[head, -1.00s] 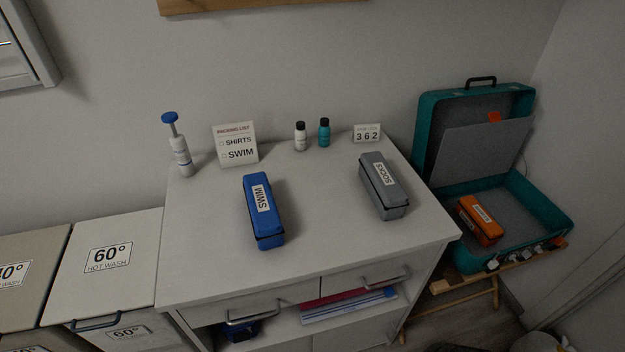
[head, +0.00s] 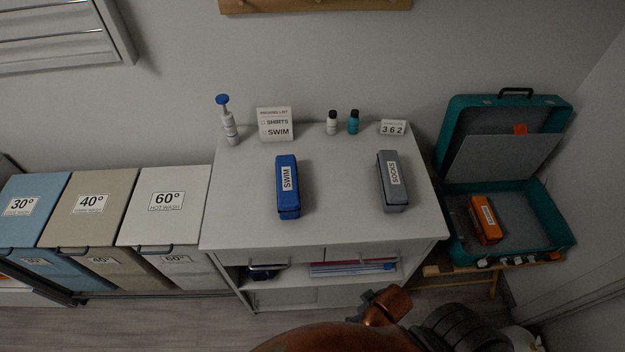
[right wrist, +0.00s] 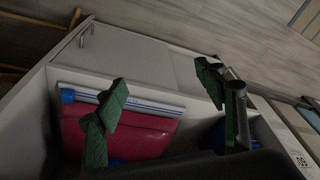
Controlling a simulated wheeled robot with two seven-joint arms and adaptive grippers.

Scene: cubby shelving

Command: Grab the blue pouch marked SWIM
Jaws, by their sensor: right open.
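The blue pouch marked SWIM (head: 288,190) lies on the white cabinet top (head: 240,215), label up, left of the grey SOCKS pouch (head: 393,183). My right gripper (right wrist: 165,105) is open and empty in the right wrist view. Its green fingers are spread in front of the cabinet's open shelf, over a pink folder (right wrist: 125,132). The SWIM pouch is not visible in the right wrist view. In the head view my right arm shows at the bottom, below and in front of the cabinet. My left gripper is not in view.
A packing list card (head: 275,124), pump bottle (head: 229,122), two small bottles and a number block (head: 393,128) line the cabinet's back. A teal open suitcase (head: 545,215) holding an orange pouch (head: 486,220) stands right. Laundry bins (head: 172,230) stand left. Space around the SWIM pouch is clear.

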